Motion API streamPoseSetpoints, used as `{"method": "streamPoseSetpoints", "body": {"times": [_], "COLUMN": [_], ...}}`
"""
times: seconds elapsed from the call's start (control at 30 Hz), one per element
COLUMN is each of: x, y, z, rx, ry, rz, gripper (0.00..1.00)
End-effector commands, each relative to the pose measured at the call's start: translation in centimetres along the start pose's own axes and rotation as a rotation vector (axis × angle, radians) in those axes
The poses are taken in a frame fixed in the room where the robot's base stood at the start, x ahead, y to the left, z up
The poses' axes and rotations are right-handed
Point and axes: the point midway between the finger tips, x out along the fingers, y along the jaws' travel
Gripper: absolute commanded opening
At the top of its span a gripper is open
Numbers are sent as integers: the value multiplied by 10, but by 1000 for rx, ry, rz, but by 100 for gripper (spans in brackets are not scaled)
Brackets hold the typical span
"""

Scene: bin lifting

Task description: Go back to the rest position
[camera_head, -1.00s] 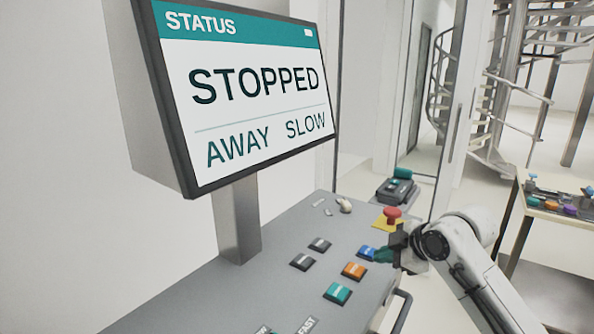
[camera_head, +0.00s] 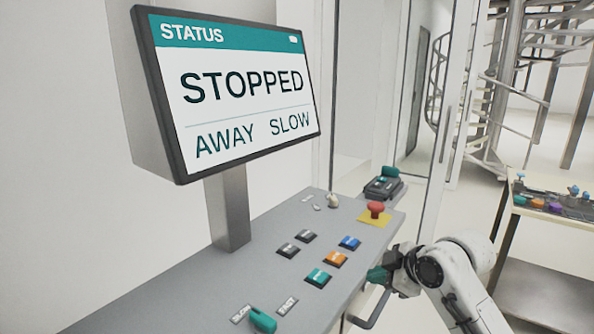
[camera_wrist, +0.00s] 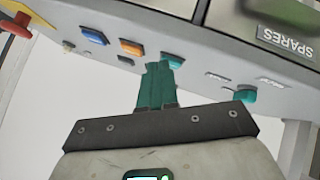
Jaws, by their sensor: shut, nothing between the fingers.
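My gripper (camera_head: 374,277) has teal fingers and is off the right edge of the grey control panel (camera_head: 196,290), near its front handle. In the wrist view my gripper (camera_wrist: 160,68) shows its teal fingers together, with nothing between them, in front of the panel's edge. On the panel are a blue button (camera_head: 349,243), an orange button (camera_head: 336,258), a teal button (camera_head: 318,277), and a red mushroom button (camera_head: 376,208) on a yellow plate. The status screen (camera_head: 240,85) reads STOPPED, AWAY, SLOW.
A teal selector knob (camera_head: 262,320) sits between the SLOW and FAST labels. A handle (camera_head: 372,312) sticks out from the panel's edge by my gripper. A black device (camera_head: 383,187) stands behind the panel. A table with coloured parts (camera_head: 545,212) stands at the right.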

Motion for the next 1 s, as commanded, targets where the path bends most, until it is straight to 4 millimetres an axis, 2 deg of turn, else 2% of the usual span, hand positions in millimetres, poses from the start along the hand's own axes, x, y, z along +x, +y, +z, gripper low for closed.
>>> {"method": "streamPoseSetpoints", "body": {"times": [0.27,0.37,0.57,0.77,0.87,1.0], "x": [17,22,23,0,-22,-67], "y": [-57,-90,-176,-270,-318,-378], "z": [6,16,57,118,151,197], "rx": [175,280,556,828,953,1102], "ry": [8,-4,-92,-262,-375,-552], "rz": [-27,-41,-64,-67,-52,-9], "gripper": [0,0,0,0,0,0]}}
